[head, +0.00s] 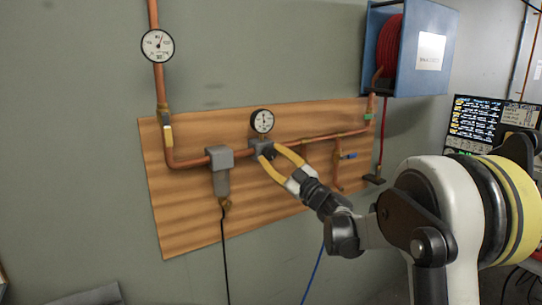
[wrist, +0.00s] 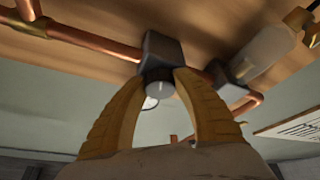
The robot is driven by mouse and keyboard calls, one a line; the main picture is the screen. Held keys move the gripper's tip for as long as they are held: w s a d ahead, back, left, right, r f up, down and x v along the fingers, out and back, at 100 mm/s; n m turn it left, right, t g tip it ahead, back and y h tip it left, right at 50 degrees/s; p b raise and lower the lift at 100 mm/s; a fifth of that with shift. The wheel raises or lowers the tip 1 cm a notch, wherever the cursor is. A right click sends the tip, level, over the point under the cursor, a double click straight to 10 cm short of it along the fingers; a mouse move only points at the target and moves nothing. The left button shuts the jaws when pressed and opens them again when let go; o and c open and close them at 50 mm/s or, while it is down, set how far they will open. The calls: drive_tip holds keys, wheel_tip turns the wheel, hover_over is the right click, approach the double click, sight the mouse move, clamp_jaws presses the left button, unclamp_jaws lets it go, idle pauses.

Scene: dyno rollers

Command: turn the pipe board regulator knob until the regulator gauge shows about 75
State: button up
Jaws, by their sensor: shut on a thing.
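The wooden pipe board (head: 185,235) hangs on the wall in the head view. The regulator (head: 262,145) is a dark grey block on the copper pipe, with its round white gauge (head: 262,121) just above it. The gauge is too small to read. My gripper (head: 268,152) reaches the regulator from the lower right. In the wrist view the regulator block (wrist: 160,47) shows, and the grey round knob (wrist: 159,88) with a light mark sits between my yellow fingers, which are shut on it. The gauge is mostly hidden behind the knob there.
A second gauge (head: 157,45) sits on the vertical pipe at upper left. A grey filter unit (head: 220,170) is left of the regulator. A blue-handled valve (head: 349,156) is to the right. A blue hose reel box (head: 421,50) hangs above right. A screen (head: 485,125) stands at far right.

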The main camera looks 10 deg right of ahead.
drive_tip(key=o, duration=1.2)
drive_tip(key=v, duration=1.2)
drive_tip(key=shift+f, duration=0.1)
idle(0.4)
